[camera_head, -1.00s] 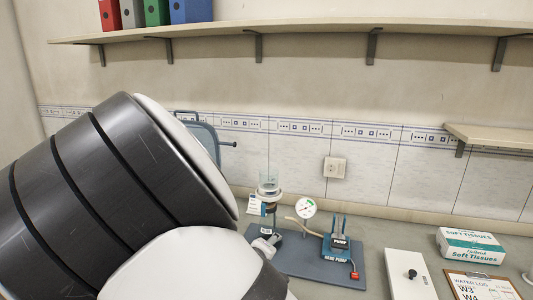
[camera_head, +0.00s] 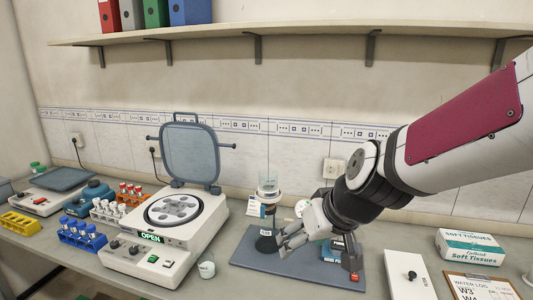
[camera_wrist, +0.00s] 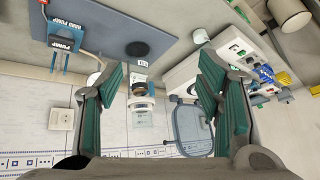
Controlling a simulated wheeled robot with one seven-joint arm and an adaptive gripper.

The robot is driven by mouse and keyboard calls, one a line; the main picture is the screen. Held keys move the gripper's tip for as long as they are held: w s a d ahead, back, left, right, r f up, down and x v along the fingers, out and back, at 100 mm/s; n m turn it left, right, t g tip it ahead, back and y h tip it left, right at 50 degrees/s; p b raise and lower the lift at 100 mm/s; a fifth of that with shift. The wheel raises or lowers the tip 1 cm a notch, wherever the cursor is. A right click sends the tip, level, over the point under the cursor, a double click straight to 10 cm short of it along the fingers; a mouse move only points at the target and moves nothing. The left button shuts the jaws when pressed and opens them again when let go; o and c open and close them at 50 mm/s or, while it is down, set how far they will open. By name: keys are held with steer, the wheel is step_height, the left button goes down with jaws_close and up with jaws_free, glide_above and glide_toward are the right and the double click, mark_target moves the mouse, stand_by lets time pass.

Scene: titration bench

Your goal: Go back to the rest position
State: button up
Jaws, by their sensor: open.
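A filter flask with a clear funnel on top (camera_head: 268,192) stands upright on the board, just beyond the fingers. In the wrist view the flask's funnel (camera_wrist: 141,108) appears between the fingers, upside down in the picture. I cannot tell from these frames how near the fingers are to the flask. My arm reaches in from the right and partly hides the hand pump (camera_head: 333,252).
The centrifuge (camera_head: 150,262) stands left with its lid (camera_head: 190,152) up and reads OPEN. A small white cup (camera_head: 206,269) is beside it. Tube racks (camera_head: 82,236) stand further left. A white box (camera_head: 408,275), tissue box (camera_head: 470,246) and clipboard (camera_head: 482,288) are right.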

steer(key=s+d+r+m+h, duration=0.1)
steer(key=s+d+r, duration=0.2)
steer(key=s+d, duration=0.3)
steer(key=s+d+r+m+h, duration=0.2)
steer(key=s+d, duration=0.3)
steer(key=s, duration=0.7)
steer(key=shift+d+r+m, duration=0.3)
steer(key=shift+d+r, duration=0.05)
steer(key=shift+r, duration=0.4)
